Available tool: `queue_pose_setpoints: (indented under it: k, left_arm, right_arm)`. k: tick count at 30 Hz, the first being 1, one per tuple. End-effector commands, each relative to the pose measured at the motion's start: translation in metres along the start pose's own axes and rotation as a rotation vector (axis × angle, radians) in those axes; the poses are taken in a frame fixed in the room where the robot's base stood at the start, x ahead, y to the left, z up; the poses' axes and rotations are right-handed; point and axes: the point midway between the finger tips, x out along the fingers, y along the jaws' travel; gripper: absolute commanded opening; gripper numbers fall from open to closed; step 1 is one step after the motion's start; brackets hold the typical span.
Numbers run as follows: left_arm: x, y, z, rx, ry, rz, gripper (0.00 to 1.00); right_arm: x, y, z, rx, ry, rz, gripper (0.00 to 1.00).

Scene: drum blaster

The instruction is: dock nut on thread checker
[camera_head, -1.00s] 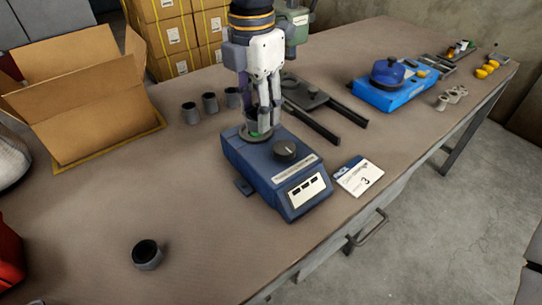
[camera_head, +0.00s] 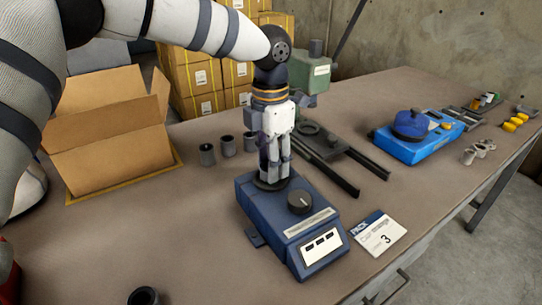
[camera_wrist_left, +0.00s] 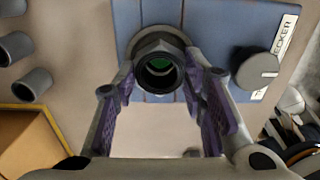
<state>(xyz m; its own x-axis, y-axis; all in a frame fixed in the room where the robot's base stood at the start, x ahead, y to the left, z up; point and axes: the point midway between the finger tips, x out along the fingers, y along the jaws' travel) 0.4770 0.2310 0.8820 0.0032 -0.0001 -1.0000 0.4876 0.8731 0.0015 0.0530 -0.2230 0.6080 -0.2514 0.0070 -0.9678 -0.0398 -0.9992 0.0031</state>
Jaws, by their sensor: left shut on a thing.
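The thread checker (camera_head: 290,222) is a blue box with a black knob and a white display panel. It stands on the table, and its label shows at the right of the left wrist view. My left gripper (camera_head: 274,180) points down over the checker's round seat, with its fingertips close to it. In the left wrist view, the gripper (camera_wrist_left: 160,82) is shut on a dark hexagonal nut (camera_wrist_left: 150,48) at its fingertips. Green shows through the nut's hole. The nut lines up with the seat, but I cannot tell whether it touches. My right gripper is not in view.
An open carton (camera_head: 110,150) is at the left. A card (camera_head: 378,236) lies to the right, beyond it a blue device (camera_head: 415,140).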

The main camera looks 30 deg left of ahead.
Motion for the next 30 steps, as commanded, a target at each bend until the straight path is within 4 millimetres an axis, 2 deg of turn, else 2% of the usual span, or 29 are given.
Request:
queue_pose_setpoints:
  k: [30]
  left_arm:
    - [-0.0012, -0.0006, -0.0004, 0.0, -0.002, 0.0, 0.03]
  right_arm:
    - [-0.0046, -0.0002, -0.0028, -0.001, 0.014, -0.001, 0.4]
